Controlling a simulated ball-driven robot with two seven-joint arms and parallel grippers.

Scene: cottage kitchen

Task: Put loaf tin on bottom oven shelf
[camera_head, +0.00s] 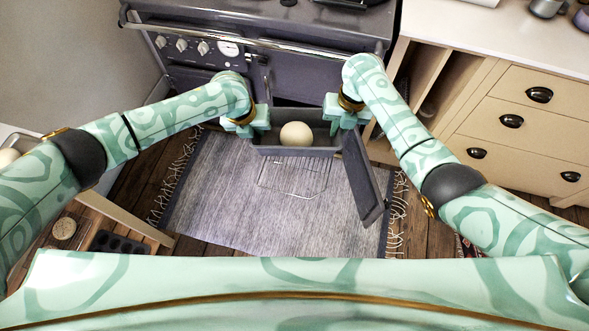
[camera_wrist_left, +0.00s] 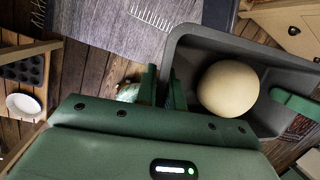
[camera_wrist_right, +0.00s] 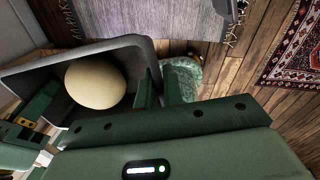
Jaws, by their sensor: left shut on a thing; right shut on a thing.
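The dark grey loaf tin (camera_head: 272,149) holds a pale round ball of dough (camera_head: 296,134). It hangs in front of the oven, above the rug. My left gripper (camera_head: 245,124) is shut on the tin's left end wall, and my right gripper (camera_head: 346,113) is shut on its right end wall. The left wrist view shows the left fingers (camera_wrist_left: 165,86) at the tin's wall; the right wrist view shows the right fingers (camera_wrist_right: 153,88) at the opposite end. A wire oven shelf (camera_head: 292,178) shows just below and nearer than the tin. The oven opening is hidden behind the tin and arms.
The dark range cooker (camera_head: 245,50) stands behind, with a rail along its front. An open oven door (camera_head: 366,185) juts out at the right. Cream drawers (camera_head: 510,120) stand further right. A grey rug (camera_head: 220,195) covers the floor. A muffin tin (camera_head: 118,243) is at lower left.

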